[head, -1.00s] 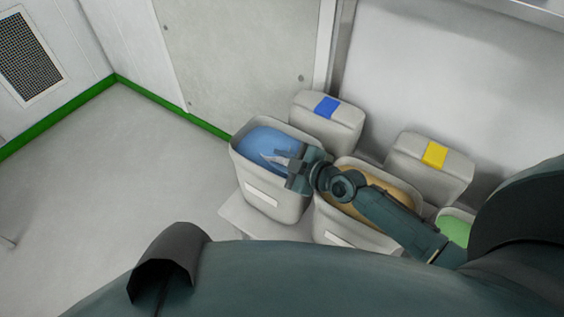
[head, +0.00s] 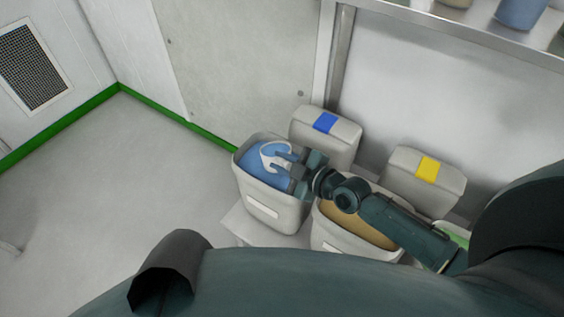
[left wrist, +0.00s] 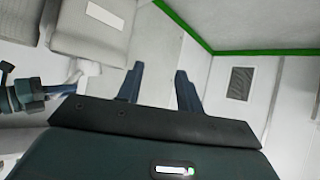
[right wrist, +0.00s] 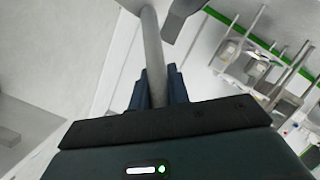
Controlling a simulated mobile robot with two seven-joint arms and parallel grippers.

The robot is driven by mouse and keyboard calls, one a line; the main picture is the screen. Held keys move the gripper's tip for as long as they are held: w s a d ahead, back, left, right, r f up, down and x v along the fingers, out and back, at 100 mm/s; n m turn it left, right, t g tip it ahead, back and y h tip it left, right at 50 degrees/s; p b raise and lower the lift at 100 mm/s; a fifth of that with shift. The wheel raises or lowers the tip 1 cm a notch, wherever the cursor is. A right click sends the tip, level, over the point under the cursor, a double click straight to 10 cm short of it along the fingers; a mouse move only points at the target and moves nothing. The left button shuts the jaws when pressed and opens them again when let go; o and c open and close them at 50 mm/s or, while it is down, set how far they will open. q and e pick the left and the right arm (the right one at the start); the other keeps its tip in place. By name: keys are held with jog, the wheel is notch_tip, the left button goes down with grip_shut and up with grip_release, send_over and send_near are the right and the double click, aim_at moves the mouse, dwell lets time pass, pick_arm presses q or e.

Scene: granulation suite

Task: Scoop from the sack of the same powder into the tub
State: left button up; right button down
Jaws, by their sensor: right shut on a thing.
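A pale scoop (head: 267,147) is over the open container of blue powder (head: 251,165) in the head view; blue shows inside its rim. My right gripper (head: 291,166) is shut on the scoop's handle (right wrist: 153,55), which runs up between its fingers in the right wrist view. Whether the scoop touches the powder is unclear. My left gripper (left wrist: 160,90) is open and empty in the left wrist view, and out of the head view. A grey bin with a blue label (head: 325,122) stands behind the blue powder.
A container of tan powder (head: 350,224) stands under my right arm. A grey bin with a yellow label (head: 427,168) is behind it. Green shows at the right, mostly hidden. A shelf (head: 470,35) with pots runs along the top right. The floor (head: 120,170) at left is clear.

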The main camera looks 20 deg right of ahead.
aim_at(285, 165)
notch_tip(285, 165, up, 2)
jog(key=shift+s+r+t+p, duration=0.15)
jog(key=shift+t+p, duration=0.15)
jog(key=shift+p, duration=0.2)
jog(key=shift+s+b, duration=0.15)
jog(key=shift+b, duration=0.3)
jog(key=shift+s+r+n+t, duration=0.1)
jog(key=shift+s+n+t, duration=0.05)
jog(key=shift+n+t, duration=0.15)
jog(key=shift+s+r+t+b, duration=0.1)
jog(key=shift+r+t+b, duration=0.2)
jog(key=shift+b, duration=0.1)
jog(key=shift+s+r+n+y, duration=0.25)
jog(key=shift+r+n+y, duration=0.05)
jog(key=shift+r, duration=0.1)
pick_arm(q)
jog(key=shift+w+d+r, duration=0.1)
jog(key=shift+d, duration=0.2)
jog(key=shift+s+f, duration=0.25)
